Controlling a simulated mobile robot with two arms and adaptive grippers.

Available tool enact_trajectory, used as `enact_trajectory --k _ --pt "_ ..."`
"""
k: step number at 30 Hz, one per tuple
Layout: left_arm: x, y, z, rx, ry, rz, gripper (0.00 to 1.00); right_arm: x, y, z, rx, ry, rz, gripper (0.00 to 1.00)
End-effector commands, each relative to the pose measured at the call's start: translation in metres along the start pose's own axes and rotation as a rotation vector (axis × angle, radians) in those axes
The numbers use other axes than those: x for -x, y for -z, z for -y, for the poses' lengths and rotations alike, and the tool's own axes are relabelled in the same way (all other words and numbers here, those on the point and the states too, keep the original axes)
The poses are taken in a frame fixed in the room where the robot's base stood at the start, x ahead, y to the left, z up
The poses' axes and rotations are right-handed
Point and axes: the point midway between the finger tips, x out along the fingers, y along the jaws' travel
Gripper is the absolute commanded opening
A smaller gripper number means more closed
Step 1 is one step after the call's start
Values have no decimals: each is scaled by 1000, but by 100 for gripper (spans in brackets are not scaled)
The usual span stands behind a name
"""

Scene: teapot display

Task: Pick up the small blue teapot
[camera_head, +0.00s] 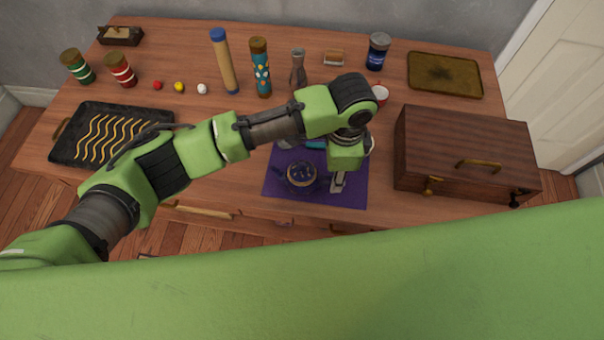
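A small dark blue teapot (300,178) with a gold-toned rim stands upright on a purple mat (277,187) near the table's front edge. My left arm reaches in from the left, passing behind the teapot in the picture and bending down at its right. My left gripper (338,182) points down just right of the teapot. Its grey finger parts show only in small part below the green wrist, so I cannot tell their opening or whether they touch the teapot. My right gripper is not in view.
A wooden box (462,150) with a brass handle stands right of the mat. A black tray (85,130) lies at the left, a brass tray (445,75) at the back right. Bottles, canisters and small balls line the back. A teal item (315,144) is partly hidden behind my arm.

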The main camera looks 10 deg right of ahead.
Motion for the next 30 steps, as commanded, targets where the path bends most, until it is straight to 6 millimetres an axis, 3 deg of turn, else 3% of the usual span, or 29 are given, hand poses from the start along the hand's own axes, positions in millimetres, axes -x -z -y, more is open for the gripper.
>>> enact_trajectory --k 6,15,19,30 --pt "-31 0 1 1 -1 2 28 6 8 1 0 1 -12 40" --pt "-38 0 2 0 1 0 28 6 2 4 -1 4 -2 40" --pt "-37 0 2 0 1 0 0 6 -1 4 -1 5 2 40" --pt "-37 0 2 0 1 0 0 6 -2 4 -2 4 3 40"
